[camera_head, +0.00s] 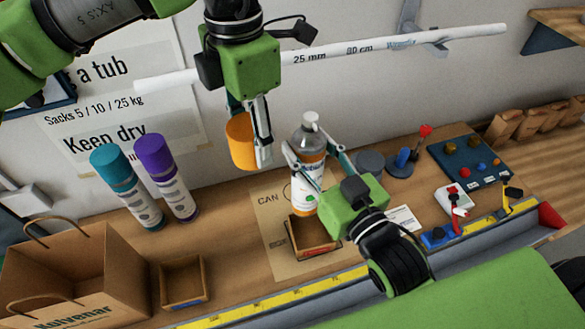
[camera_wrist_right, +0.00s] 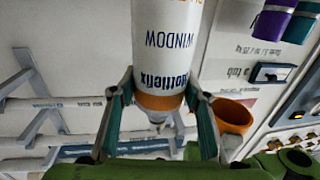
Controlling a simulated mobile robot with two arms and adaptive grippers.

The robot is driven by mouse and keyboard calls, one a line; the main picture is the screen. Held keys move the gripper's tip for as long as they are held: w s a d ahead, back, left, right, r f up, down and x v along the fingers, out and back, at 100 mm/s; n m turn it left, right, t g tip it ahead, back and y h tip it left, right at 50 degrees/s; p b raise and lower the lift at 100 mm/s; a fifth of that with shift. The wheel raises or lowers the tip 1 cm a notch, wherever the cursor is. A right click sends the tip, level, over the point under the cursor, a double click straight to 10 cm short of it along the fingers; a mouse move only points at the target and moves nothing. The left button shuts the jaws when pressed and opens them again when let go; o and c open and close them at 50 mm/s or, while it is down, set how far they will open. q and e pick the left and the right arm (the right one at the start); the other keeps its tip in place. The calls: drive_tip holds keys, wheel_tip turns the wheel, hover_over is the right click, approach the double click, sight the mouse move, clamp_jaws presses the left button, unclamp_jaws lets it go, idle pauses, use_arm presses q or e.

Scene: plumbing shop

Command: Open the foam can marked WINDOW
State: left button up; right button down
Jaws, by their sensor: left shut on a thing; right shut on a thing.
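The foam can (camera_head: 309,185) stands upright, with a white body, orange band, grey shoulder and bare white nozzle on top. Its label reads WINDOW in the right wrist view (camera_wrist_right: 165,40). My right gripper (camera_head: 317,158) is shut around its upper part; the fingers also show in the right wrist view (camera_wrist_right: 160,100). An orange cap (camera_head: 240,142) is off the can, to its left and higher. My left gripper (camera_head: 262,150) is shut on this cap, which also shows in the right wrist view (camera_wrist_right: 233,112). Whether the can's base touches the mat is unclear.
A brown mat (camera_head: 272,222) marked CAN lies under the can area, with a small wooden box (camera_head: 317,248) in front. Another box (camera_head: 183,298), a teal can (camera_head: 126,190), a purple can (camera_head: 166,180) and a paper bag (camera_head: 75,280) stand left. Tools lie right.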

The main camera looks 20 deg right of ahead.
drive_tip(key=w+d+f+b, duration=0.1)
drive_tip(key=w+f+b, duration=1)
drive_tip(key=w+f, duration=0.1)
drive_tip(key=shift+w+d+f, duration=0.25)
drive_tip(key=shift+w+d, duration=0.15)
drive_tip(key=shift+w, duration=0.15)
drive_tip(key=shift+f+b, duration=0.2)
drive_tip(key=shift+b, duration=0.1)
drive_tip(key=c, duration=1.2)
unclamp_jaws()
drive_tip(key=shift+f, duration=0.1)
drive_tip(key=shift+o, duration=0.2)
